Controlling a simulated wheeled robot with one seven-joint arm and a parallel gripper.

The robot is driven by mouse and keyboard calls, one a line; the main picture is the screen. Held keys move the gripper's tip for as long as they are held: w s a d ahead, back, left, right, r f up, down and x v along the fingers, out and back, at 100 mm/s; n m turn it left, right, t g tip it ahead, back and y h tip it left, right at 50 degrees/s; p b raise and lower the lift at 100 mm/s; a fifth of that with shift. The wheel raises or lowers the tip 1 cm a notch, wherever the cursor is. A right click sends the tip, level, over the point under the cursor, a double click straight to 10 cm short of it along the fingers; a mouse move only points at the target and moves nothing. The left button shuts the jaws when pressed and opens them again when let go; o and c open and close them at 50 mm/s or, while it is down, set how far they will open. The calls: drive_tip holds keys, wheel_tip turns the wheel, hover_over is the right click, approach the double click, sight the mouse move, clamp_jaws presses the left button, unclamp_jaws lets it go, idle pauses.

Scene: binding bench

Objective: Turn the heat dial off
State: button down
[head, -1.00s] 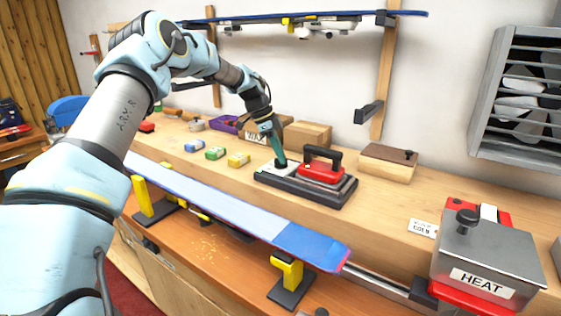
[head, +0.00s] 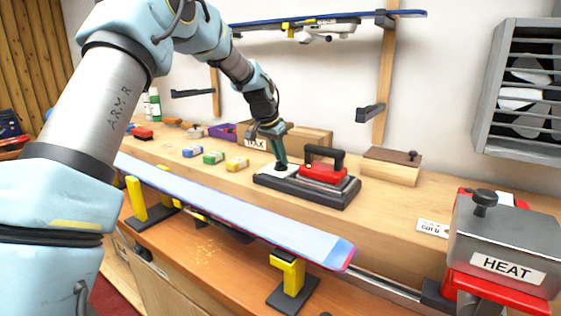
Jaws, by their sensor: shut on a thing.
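My gripper (head: 281,163) points down onto the pale plate (head: 273,171) at the left end of a dark iron stand (head: 310,191). Its fingertips are shut on a small dark dial at this plate. The fingers largely hide the dial, so its pointer and setting cannot be read. A red iron (head: 323,173) with a black handle rests on the same stand, just right of my gripper and apart from it. A grey and red box (head: 510,232) labelled HEAT, with a black knob (head: 485,201) on top, stands far right, away from my gripper.
A blue ski (head: 235,205) lies clamped along the bench front on yellow supports (head: 287,272). Small blue, green and yellow blocks (head: 214,157) lie left of the stand. A cardboard box (head: 305,140) and a wooden block (head: 391,166) stand behind. A slatted rack (head: 525,90) hangs at right.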

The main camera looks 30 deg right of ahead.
drive_tip(key=n, duration=0.2)
drive_tip(key=n+t+y, duration=0.1)
drive_tip(key=n, duration=0.1)
drive_tip(key=shift+s+n+t, duration=0.1)
drive_tip(key=shift+n+t, duration=0.2)
drive_tip(key=n, duration=0.2)
drive_tip(key=n+t+y, duration=0.1)
drive_tip(key=n, duration=0.1)
drive_tip(key=shift+n+y, duration=0.3)
drive_tip(key=n+y+p, duration=0.1)
drive_tip(key=n+y, duration=0.1)
drive_tip(key=n, duration=0.3)
drive_tip(key=shift+d+p, duration=0.1)
drive_tip(key=shift+p, duration=0.3)
drive_tip(key=shift+n+y+p, duration=0.6)
drive_tip(key=shift+n, duration=1.2)
drive_tip(key=c, duration=0.9)
unclamp_jaws()
